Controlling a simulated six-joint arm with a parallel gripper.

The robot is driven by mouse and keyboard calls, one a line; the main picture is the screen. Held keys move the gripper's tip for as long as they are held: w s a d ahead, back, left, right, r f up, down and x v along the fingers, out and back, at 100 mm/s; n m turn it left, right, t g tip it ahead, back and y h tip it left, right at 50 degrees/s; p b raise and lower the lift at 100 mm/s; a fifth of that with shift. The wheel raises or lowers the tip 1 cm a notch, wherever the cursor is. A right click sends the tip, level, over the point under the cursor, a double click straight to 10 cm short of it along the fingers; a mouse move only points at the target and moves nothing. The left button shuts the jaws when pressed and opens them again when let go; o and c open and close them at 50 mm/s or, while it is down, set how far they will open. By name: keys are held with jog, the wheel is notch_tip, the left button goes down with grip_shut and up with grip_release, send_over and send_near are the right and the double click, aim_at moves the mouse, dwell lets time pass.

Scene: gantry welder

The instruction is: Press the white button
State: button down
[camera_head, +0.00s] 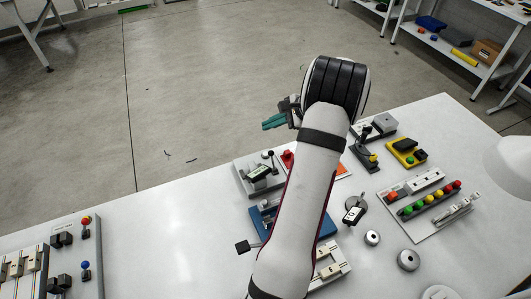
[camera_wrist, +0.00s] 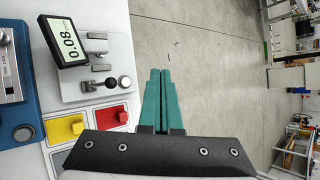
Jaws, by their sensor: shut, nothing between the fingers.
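My gripper (camera_head: 274,122) has teal fingers that lie together with nothing between them. It is over the far edge of the white table, with the floor behind it. In the wrist view the fingers (camera_wrist: 160,85) point away from the panels, to the right of the display panel. I cannot tell for sure which part is the white button. My arm hides much of the table's middle in the head view.
A panel with a display (camera_wrist: 68,42) and a small black-knobbed lever stands beside red (camera_wrist: 110,116) and yellow (camera_wrist: 65,128) blocks. At right are a strip of coloured buttons (camera_head: 430,199), a yellow device (camera_head: 406,152) and round metal pieces (camera_head: 408,260). The left-centre tabletop (camera_head: 170,240) is clear.

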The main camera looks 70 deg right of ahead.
jog(key=shift+f, duration=4.4)
jog(key=shift+f, duration=0.4)
jog(key=shift+f, duration=0.45)
jog(key=shift+r, duration=0.9)
jog(key=shift+r, duration=0.1)
jog(key=shift+r, duration=2.4)
